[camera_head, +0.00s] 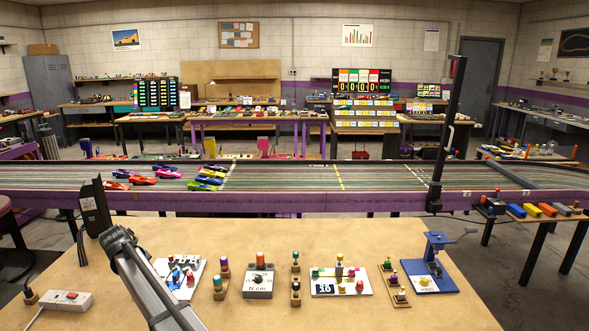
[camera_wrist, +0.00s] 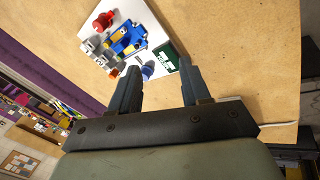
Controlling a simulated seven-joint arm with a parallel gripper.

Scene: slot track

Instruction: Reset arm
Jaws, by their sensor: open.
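My gripper (camera_wrist: 158,88) shows in the wrist view with its two dark fingers apart and nothing between them. It is above the wooden bench. Beyond the fingers is a white board (camera_wrist: 98,45) carrying a blue part with yellow, a red knob, a blue knob and a dark green label. In the head view my arm rises from the bottom left over the bench, and its grey link stands left of the white board (camera_head: 160,266). The gripper's fingers cannot be made out clearly in the head view.
The wooden bench (camera_head: 240,236) holds a switch box (camera_head: 66,300) at left, a torque block (camera_head: 258,282), a second white board (camera_head: 325,289) and a blue press (camera_head: 431,270) at right. Behind runs the slot track (camera_head: 290,180) with several cars and a black post (camera_head: 447,130).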

